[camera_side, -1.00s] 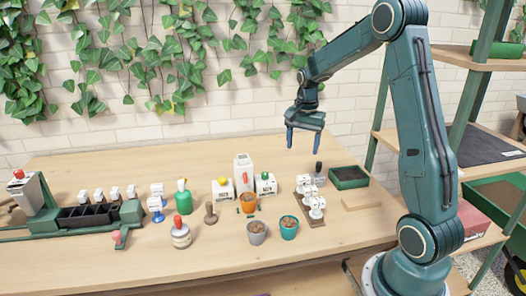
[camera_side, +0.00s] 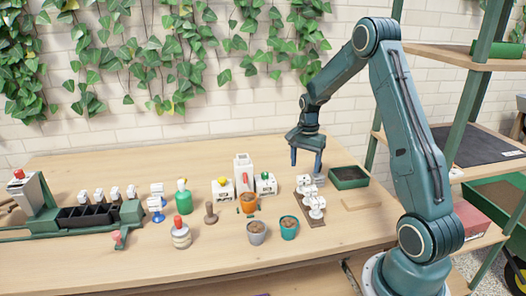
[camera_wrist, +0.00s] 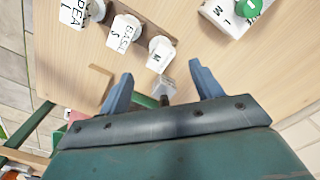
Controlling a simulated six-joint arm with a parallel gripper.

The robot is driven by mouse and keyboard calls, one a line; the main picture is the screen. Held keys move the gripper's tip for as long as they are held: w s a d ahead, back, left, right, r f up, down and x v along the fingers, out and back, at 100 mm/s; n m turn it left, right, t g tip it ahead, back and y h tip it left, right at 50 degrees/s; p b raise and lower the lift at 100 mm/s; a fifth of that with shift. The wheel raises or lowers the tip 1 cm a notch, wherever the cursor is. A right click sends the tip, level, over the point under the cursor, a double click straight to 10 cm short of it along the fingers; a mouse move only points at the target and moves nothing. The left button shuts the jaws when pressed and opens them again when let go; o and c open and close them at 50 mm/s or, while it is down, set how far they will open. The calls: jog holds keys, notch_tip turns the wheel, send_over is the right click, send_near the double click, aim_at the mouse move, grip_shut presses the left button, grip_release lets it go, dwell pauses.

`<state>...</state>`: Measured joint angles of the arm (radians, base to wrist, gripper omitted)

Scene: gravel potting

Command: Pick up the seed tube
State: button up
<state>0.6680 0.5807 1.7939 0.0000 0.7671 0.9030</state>
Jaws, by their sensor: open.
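Several white labelled tubes stand in a row on a brown board (camera_side: 312,221) at the right of the bench. In the wrist view the nearest white tube (camera_wrist: 161,52) shows a letter M, the middle tube (camera_wrist: 124,33) reads "BASIL", and a third tube (camera_wrist: 76,12) is cut off by the top edge. I cannot tell which one the task means. My gripper (camera_side: 306,164) is open and empty, pointing down above the far end of the row. In the wrist view its fingertips (camera_wrist: 160,73) lie on either side of a small grey block with a dark handle (camera_wrist: 164,90), just past the nearest tube.
A green tray (camera_side: 349,178) stands right of my gripper, with a flat wooden piece (camera_side: 361,201) in front. Pots (camera_side: 289,228), (camera_side: 257,232) and an orange pot (camera_side: 248,203) stand left of the row. White containers (camera_side: 243,174) stand behind them.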

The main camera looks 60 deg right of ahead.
aim_at(304, 177)
jog(key=shift+f, duration=1.7)
jog(key=shift+f, duration=0.1)
jog(key=shift+f, duration=2.5)
jog(key=c, duration=1)
